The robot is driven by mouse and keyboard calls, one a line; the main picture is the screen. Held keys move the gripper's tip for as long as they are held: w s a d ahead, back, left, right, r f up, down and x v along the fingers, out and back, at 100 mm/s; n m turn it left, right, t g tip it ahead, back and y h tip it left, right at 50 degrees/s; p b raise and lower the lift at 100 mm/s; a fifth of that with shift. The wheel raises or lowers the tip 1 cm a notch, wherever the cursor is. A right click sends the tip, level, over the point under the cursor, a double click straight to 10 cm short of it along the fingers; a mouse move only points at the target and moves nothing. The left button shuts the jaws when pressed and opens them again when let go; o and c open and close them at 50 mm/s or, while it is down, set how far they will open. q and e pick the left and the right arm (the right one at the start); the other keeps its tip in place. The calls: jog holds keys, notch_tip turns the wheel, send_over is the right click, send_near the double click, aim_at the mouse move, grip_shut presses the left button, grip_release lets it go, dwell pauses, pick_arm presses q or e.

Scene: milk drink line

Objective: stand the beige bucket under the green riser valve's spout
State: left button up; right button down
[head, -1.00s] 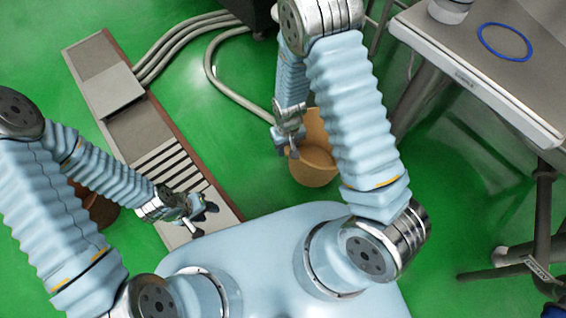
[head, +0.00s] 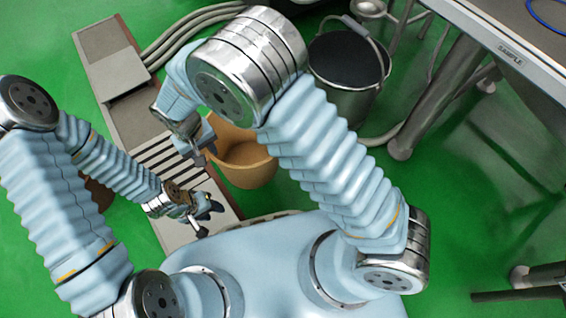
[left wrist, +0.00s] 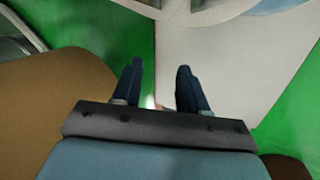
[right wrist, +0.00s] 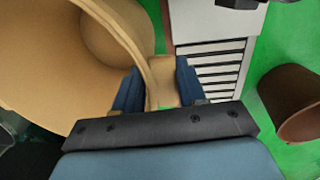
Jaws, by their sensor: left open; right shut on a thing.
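The beige bucket (head: 245,165) is an open, round tub beside the slatted channel in the head view, partly hidden by my right arm. My right gripper (head: 203,150) is shut on its rim. The right wrist view shows the bucket (right wrist: 35,60) large at the left, its rim passing between the fingers (right wrist: 158,92). I cannot tell whether it touches the floor. My left gripper (head: 208,213) is open and empty, low over the channel's near end; its fingers (left wrist: 158,88) are apart in the left wrist view. I do not see the green riser valve or its spout.
A steel pail (head: 345,95) with a dark inside stands behind my right arm. A brown bucket (right wrist: 293,100) stands across the channel (head: 132,120). Hoses (head: 185,38) run behind. A steel table (head: 490,35) is at the right; green floor (head: 440,190) is open before it.

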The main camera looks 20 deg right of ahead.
jog(key=w+d+f+b, duration=0.1)
jog(key=d+f, duration=0.3)
jog(key=w+d+f+b, duration=0.1)
jog(key=w+d+f, duration=0.1)
jog(key=d+f, duration=0.2)
jog(key=w+d+f+b, duration=0.1)
jog(key=d+f, duration=0.3)
jog(key=f, duration=0.1)
jog(key=shift+w+d+b, duration=0.3)
jog(key=c, duration=0.7)
grip_release()
jog(key=shift+r, duration=0.1)
jog(key=shift+o, duration=0.2)
notch_tip(320, 180, up, 12)
jog(key=p, duration=0.2)
jog(key=shift+s+a+p, duration=0.2)
jog(key=shift+a+p, duration=0.15)
jog(key=shift+a, duration=0.05)
